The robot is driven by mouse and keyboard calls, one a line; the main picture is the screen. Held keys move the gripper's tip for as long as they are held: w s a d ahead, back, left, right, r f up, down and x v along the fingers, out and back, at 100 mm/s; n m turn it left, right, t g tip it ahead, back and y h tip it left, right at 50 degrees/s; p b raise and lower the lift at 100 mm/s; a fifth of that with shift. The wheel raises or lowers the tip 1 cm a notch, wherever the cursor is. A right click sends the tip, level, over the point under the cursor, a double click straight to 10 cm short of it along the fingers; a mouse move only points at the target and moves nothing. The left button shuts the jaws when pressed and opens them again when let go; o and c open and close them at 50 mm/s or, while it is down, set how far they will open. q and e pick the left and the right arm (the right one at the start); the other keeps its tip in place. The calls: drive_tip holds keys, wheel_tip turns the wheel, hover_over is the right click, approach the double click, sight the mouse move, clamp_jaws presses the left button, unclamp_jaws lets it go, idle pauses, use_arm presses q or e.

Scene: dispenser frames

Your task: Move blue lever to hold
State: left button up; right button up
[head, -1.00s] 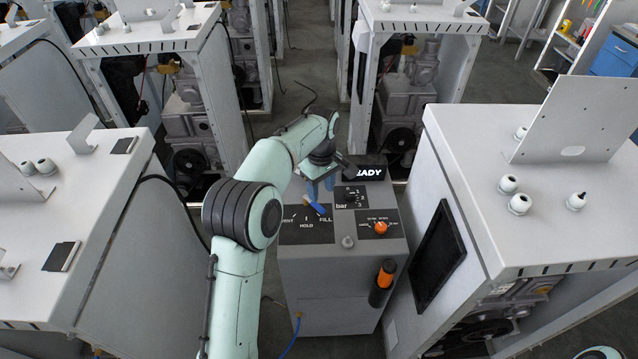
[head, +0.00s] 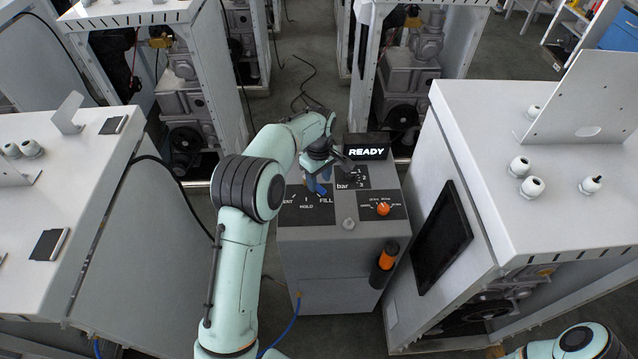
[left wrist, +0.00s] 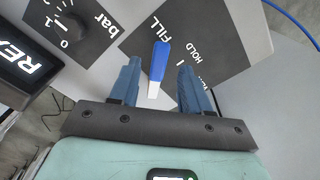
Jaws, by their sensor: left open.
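The blue lever (left wrist: 159,62) shows in the left wrist view, with a blue handle and a pale shank. Its handle end lies by the word FILL on the black label plate (left wrist: 188,50); HOLD is printed to its right. My left gripper (left wrist: 159,65) is open, with one blue finger on each side of the lever and a visible gap on both sides. In the head view, my left gripper (head: 317,187) is low over the dispenser panel and mostly hides the lever. My right gripper is out of view.
The grey dispenser (head: 330,245) has a lit READY display (head: 366,152), a bar knob (head: 358,178), an orange knob (head: 383,209) and an orange-black holder (head: 384,264) on its front. Grey cabinets stand close on the left (head: 130,230) and right (head: 480,130).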

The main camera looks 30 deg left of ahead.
use_arm(q)
drive_tip(key=shift+f, duration=1.15)
clamp_jaws()
